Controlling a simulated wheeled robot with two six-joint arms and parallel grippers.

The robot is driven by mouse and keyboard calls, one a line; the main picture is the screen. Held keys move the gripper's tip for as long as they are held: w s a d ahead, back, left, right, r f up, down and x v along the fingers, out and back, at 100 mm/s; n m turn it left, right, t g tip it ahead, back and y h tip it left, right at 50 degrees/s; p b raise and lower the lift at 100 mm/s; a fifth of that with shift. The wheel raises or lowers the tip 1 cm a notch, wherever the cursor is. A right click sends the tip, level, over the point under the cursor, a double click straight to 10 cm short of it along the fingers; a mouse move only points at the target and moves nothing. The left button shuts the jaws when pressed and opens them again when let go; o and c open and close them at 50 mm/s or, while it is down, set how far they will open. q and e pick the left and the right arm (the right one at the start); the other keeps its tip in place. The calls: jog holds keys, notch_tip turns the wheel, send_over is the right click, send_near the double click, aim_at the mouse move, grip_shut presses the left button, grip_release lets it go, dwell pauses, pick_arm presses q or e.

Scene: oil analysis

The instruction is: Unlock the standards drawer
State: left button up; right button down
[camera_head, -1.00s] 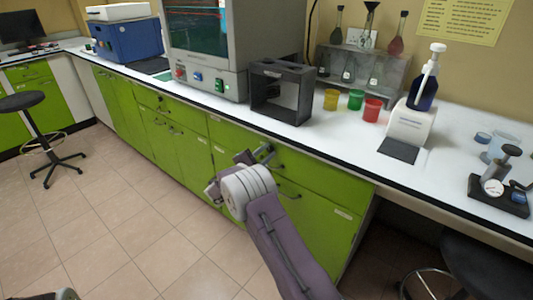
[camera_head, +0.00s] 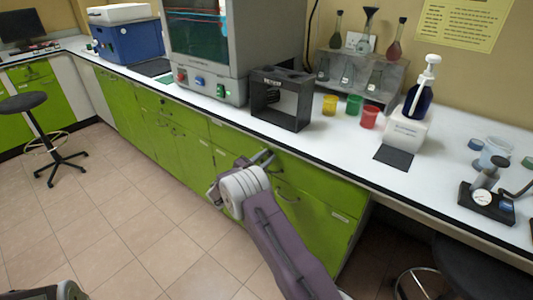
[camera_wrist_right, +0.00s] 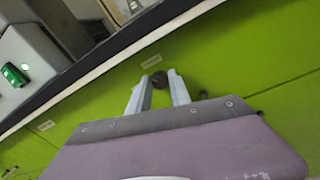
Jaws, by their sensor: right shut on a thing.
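The green drawer front (camera_head: 318,183) under the white counter is at my right gripper (camera_head: 264,158); which drawer its label names is too small to read. In the right wrist view the two pale fingers of the gripper (camera_wrist_right: 159,92) point at the green front (camera_wrist_right: 235,65). They are on either side of a small dark round piece (camera_wrist_right: 159,79), shut on it. Whether it is a key or the lock itself I cannot tell. A second dark piece (camera_wrist_right: 203,94) shows just right of the fingers, partly hidden.
The counter edge (camera_wrist_right: 95,62) runs close above the gripper. A black open-fronted box (camera_head: 281,98) stands on the counter above, with yellow, green and red cups (camera_head: 369,117) to its right. A dark stool (camera_head: 38,125) stands far left. The tiled floor (camera_head: 110,215) is clear.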

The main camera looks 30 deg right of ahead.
jog(key=n+p, duration=0.3)
jog(key=n, duration=0.2)
jog(key=shift+w+r+g, duration=0.1)
jog(key=shift+r+g, duration=0.05)
jog(key=shift+g, duration=0.25)
jog(key=n+p, duration=0.1)
jog(key=n, duration=0.1)
jog(key=shift+n, duration=0.3)
jog(key=shift+n+p, duration=0.3)
jog(key=shift+n, duration=1)
jog(key=shift+g, duration=0.3)
jog(key=c, duration=1.2)
grip_release()
jog(key=shift+a, duration=0.2)
